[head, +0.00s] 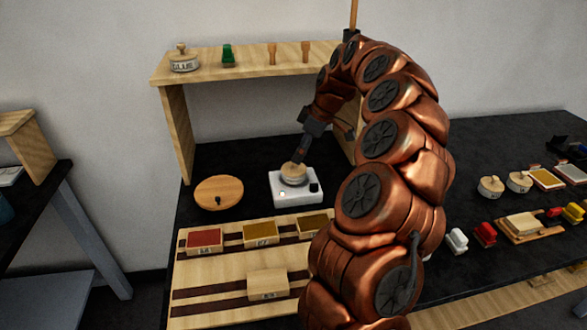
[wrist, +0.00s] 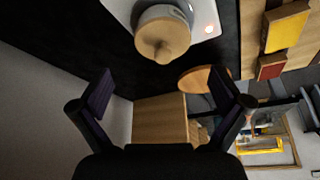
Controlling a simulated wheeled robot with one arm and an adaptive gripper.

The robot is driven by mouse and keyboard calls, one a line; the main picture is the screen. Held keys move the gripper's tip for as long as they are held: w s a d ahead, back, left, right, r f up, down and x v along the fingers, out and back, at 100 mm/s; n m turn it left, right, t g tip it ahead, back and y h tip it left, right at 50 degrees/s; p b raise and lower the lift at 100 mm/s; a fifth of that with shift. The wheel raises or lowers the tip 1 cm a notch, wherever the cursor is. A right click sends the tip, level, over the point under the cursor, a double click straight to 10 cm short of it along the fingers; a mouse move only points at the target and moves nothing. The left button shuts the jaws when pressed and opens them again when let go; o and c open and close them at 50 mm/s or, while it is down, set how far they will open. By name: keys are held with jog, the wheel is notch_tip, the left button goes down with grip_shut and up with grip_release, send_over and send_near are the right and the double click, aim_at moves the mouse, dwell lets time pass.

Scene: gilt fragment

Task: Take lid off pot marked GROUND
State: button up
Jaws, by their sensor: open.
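A small pot with a pale wooden knobbed lid (head: 293,170) stands on a white warmer plate (head: 283,200) on the black bench. The lid (wrist: 160,38) also shows from above in the wrist view, seated on the pot; no marking is readable on it. My gripper (wrist: 161,76) is open and empty, its two fingers spread wide, with the pot beyond the fingertips. In the head view my gripper (head: 299,157) is just above and behind the lid, partly overlapping it; contact cannot be told. I cannot read GROUND on any pot.
A pot marked GLUE (head: 184,60) stands on the wooden shelf (head: 240,65) behind. Two more lidded pots (head: 490,187) (head: 519,182) stand at right. A round wooden board (head: 219,191) lies left of the warmer. A rack (head: 215,275) with coloured boxes is in front.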

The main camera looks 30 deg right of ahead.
aim_at(294, 166)
jog(key=shift+s+p+x, duration=0.15)
jog(key=shift+p+x, duration=0.3)
jog(key=shift+x, duration=0.8)
jog(key=shift+s+p+x, duration=0.15)
jog(key=shift+p+x, duration=0.3)
jog(key=shift+x, duration=0.85)
jog(key=shift+c, duration=0.2)
jog(key=c, duration=1)
